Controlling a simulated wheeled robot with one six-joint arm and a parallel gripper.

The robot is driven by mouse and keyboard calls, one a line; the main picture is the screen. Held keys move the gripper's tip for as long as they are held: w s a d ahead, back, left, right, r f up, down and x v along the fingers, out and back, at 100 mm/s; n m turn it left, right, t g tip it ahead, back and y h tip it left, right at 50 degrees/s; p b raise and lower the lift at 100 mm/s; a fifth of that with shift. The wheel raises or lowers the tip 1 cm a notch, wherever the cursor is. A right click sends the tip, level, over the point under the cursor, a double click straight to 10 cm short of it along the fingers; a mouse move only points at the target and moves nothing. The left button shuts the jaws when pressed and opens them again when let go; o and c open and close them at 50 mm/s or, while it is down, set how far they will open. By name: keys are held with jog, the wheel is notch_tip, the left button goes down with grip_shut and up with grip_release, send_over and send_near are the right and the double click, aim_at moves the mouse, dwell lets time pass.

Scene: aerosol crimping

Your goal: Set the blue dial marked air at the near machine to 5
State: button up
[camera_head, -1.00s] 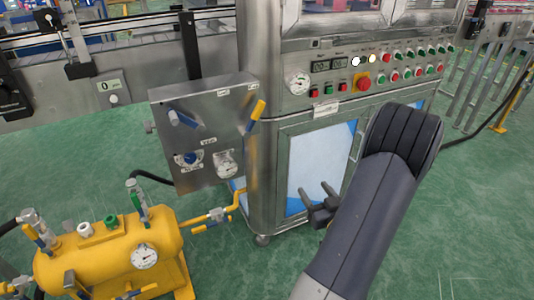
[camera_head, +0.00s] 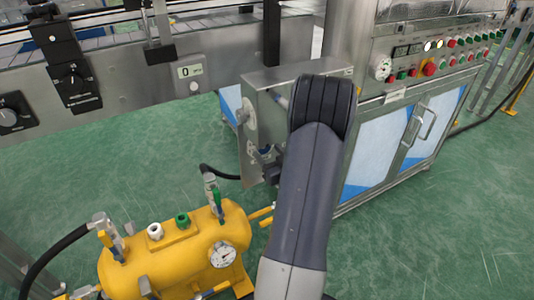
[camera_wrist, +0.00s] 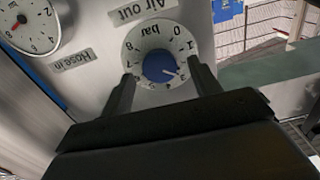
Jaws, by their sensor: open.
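The blue dial (camera_wrist: 158,67) shows in the wrist view, on a metal panel under an "Air out" label (camera_wrist: 142,12). A white ring (camera_wrist: 153,34) marked "bar" with numbers surrounds it. A pale mark on the blue knob points to the lower right, seemingly near 3; the exact reading is unclear. My gripper (camera_wrist: 162,72) is open, with one finger at each side of the dial; I cannot tell whether they touch it. In the head view the panel (camera_head: 250,120) is seen edge-on, and my arm hides most of its front.
A yellow tank (camera_head: 170,255) with valves and hoses stands below the panel. A cabinet with buttons (camera_head: 430,68) stands to the right. Green floor is clear in front of the cabinet.

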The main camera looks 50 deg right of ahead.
jog(key=shift+x, duration=0.8)
jog(key=shift+c, duration=0.2)
jog(key=c, duration=1)
